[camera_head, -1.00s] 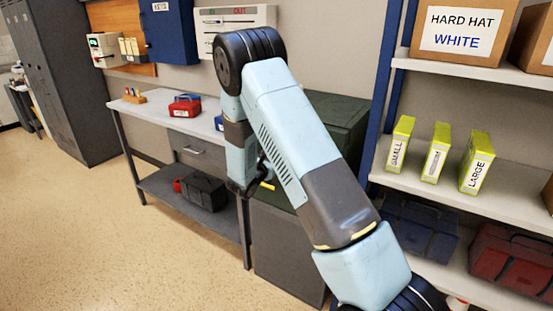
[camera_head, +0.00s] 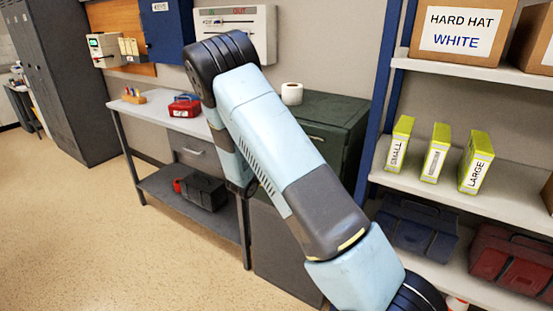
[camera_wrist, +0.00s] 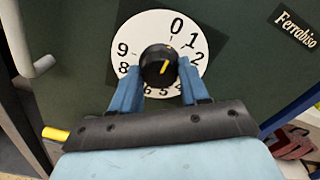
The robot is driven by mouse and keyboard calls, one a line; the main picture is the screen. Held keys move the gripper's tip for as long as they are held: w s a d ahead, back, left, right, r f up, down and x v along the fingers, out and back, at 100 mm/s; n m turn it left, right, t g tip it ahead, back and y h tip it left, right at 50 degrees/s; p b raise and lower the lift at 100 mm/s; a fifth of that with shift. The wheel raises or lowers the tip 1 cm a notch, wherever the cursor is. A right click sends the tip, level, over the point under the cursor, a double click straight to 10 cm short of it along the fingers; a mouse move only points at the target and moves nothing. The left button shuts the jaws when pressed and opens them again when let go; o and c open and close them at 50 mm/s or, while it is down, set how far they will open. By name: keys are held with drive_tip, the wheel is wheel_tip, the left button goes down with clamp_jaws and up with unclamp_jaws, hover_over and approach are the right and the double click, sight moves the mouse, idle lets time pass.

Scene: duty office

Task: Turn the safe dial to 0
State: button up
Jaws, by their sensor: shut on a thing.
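The safe is a dark green cabinet (camera_head: 345,112), partly hidden behind my arm in the head view. In the wrist view its dark green door (camera_wrist: 240,45) fills most of the picture. A white numbered dial plate (camera_wrist: 139,28) with a black knob (camera_wrist: 158,65) in its middle is on the door. The 0 is at the upper right of the plate. The knob's yellow mark points up and slightly right, roughly toward the 0. My gripper (camera_wrist: 159,75) is shut on the knob, with a blue finger on each side. The fingers hide some lower numbers. The head view hides my gripper.
A grey handle (camera_wrist: 40,66) sticks out left of the dial. A white roll (camera_head: 292,94) stands on the safe. A workbench (camera_head: 180,118) with a red box (camera_head: 185,106) is to the left, shelves (camera_head: 450,188) to the right. The floor at left is clear.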

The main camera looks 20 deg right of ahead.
drive_tip(key=shift+w, duration=0.1)
idle(0.5)
drive_tip(key=o, duration=1.1)
drive_tip(key=shift+c, duration=0.2)
drive_tip(key=shift+a, duration=0.15)
drive_tip(key=v, duration=1.3)
drive_tip(key=shift+s+a, duration=0.25)
drive_tip(key=shift+s, duration=0.05)
drive_tip(key=shift+d, duration=0.1)
